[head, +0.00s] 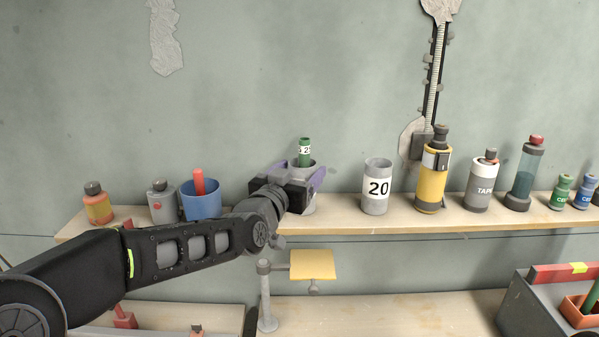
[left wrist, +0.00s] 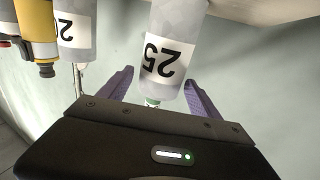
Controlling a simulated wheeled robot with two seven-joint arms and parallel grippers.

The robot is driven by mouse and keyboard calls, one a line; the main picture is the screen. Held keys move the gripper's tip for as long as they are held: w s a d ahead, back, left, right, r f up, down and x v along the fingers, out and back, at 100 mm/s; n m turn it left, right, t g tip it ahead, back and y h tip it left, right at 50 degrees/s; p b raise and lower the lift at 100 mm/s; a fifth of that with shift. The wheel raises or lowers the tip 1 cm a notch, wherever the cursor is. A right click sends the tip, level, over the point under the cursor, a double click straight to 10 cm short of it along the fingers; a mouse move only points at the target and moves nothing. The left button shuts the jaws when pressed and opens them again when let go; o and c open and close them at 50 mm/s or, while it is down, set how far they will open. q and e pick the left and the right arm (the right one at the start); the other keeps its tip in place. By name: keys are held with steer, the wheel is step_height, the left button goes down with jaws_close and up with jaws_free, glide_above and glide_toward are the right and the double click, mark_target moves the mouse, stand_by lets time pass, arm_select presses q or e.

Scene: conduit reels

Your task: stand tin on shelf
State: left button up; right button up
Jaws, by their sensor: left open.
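A grey tin labelled 25 (left wrist: 165,50) stands upright on the wooden shelf (head: 490,217); in the head view its rim (head: 311,164) shows behind my gripper. A green tube with a white label (head: 305,152) sticks up out of it. My left gripper (head: 298,178) is open, its purple fingers on either side of the tin, and in the left wrist view they show with gaps beside it. Whether a finger touches the tin, I cannot tell. The tin's base is mostly hidden by my arm. Another grey tin, labelled 20 (head: 376,188), stands to the right. My right gripper is out of view.
A blue cup (head: 202,204), a grey bottle (head: 162,203) and an orange bottle (head: 98,207) stand left. A yellow canister (head: 433,180), tape bottle (head: 482,184) and several others stand right. Below are a small yellow platform (head: 313,265) and a grey toolbox (head: 530,303).

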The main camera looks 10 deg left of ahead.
arm_select(q)
steer(key=shift+r, duration=0.15)
steer(key=shift+s, duration=0.25)
steer(key=s+a+b, duration=0.1)
steer(key=s+b, duration=0.2)
steer(key=s, duration=0.8)
steer(key=shift+s+a, duration=0.2)
steer(key=shift+a, duration=0.15)
